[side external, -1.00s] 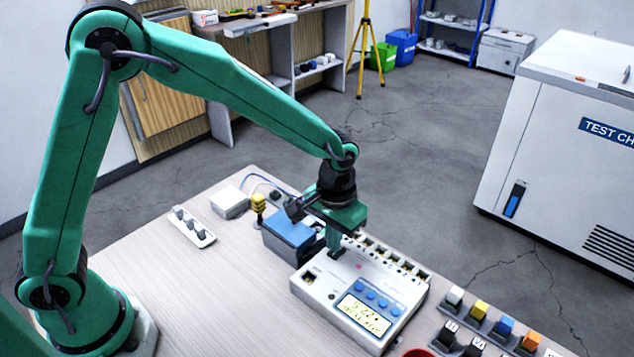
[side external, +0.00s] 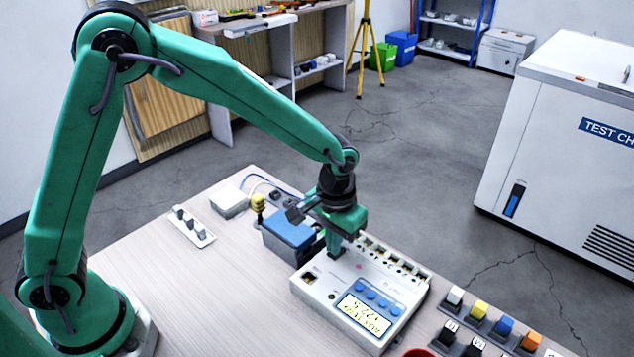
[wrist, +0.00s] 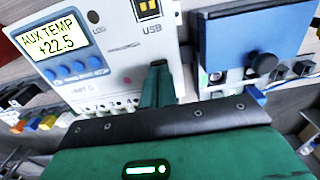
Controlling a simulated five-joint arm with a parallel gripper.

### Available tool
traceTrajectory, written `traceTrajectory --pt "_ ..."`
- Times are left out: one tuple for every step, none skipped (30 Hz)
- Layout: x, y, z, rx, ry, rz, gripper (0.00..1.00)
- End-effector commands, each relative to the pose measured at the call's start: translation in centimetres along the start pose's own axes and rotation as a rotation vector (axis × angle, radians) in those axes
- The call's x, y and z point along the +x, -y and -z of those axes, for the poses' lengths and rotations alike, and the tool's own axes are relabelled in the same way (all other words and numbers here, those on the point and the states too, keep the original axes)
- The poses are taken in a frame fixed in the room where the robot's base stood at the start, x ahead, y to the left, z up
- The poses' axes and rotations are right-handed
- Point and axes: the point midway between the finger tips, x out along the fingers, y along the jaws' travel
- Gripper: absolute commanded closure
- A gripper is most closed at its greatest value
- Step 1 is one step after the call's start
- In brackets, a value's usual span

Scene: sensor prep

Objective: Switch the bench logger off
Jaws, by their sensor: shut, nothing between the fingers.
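The bench logger (side external: 385,318) is a white box on the bench with a lit yellow display, several blue buttons and a row of terminals along one edge. In the wrist view the logger (wrist: 110,30) reads "AUX TEMP +22.5" and has a USB port. My gripper (side external: 336,253) points down with its fingers together and empty, at the logger's top near the end beside the blue-topped box. It also shows in the wrist view (wrist: 158,68). I cannot tell whether the tips touch the logger. No power switch shows clearly; the fingers hide part of the top.
A blue-topped box (side external: 290,229) stands close beside the logger. Several coloured blocks (side external: 478,311) stand at the right. The bench's left front is clear.

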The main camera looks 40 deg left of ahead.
Motion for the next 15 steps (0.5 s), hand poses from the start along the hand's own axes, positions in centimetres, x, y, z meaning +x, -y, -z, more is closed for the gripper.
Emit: traceTrajectory --pt "0.08 0.00 -0.02 0.000 0.001 0.000 1.00" --pt "0.11 0.00 -0.02 0.000 0.001 0.000 1.00" --pt "0.16 0.01 -0.02 0.000 0.001 0.000 1.00" --pt "0.19 0.01 -0.02 0.000 0.001 0.000 1.00" --pt "0.22 0.00 -0.01 0.000 0.001 0.000 1.00" --pt "0.26 0.00 -0.01 0.000 0.001 0.000 1.00" --pt "0.30 0.00 -0.01 0.000 0.001 0.000 1.00" --pt "0.33 0.00 -0.01 0.000 0.001 0.000 1.00" --pt "0.38 0.00 -0.01 0.000 0.001 0.000 1.00" --pt "0.41 0.00 -0.01 0.000 0.000 0.000 1.00" --pt "0.44 0.01 -0.01 0.000 0.000 0.000 1.00" --pt "0.49 0.00 -0.01 0.000 0.000 0.000 1.00" --pt "0.52 0.00 -0.01 0.000 0.000 0.000 1.00" --pt "0.55 0.00 -0.01 0.000 0.000 0.000 1.00" --pt "0.60 0.00 -0.01 0.000 0.000 0.000 1.00"
